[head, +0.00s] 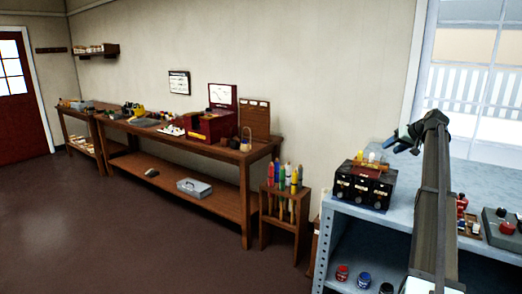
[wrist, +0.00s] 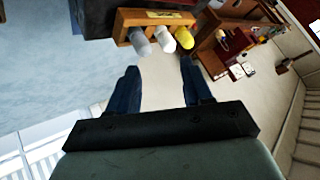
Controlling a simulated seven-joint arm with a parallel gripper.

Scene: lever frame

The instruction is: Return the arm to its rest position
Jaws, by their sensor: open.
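The lever frame (head: 362,188) is a black box with a wooden top. Its wooden top (wrist: 128,18) shows in the wrist view with a grey, a white and a yellow knob (wrist: 185,39) just beyond the fingers. I see no contact between the gripper and the knobs.
The grey-blue bench (head: 340,206) holds a grey case (head: 502,230) and small jars at the right. A long wooden workbench (head: 180,142) runs along the wall. The floor (head: 110,235) in front is clear.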

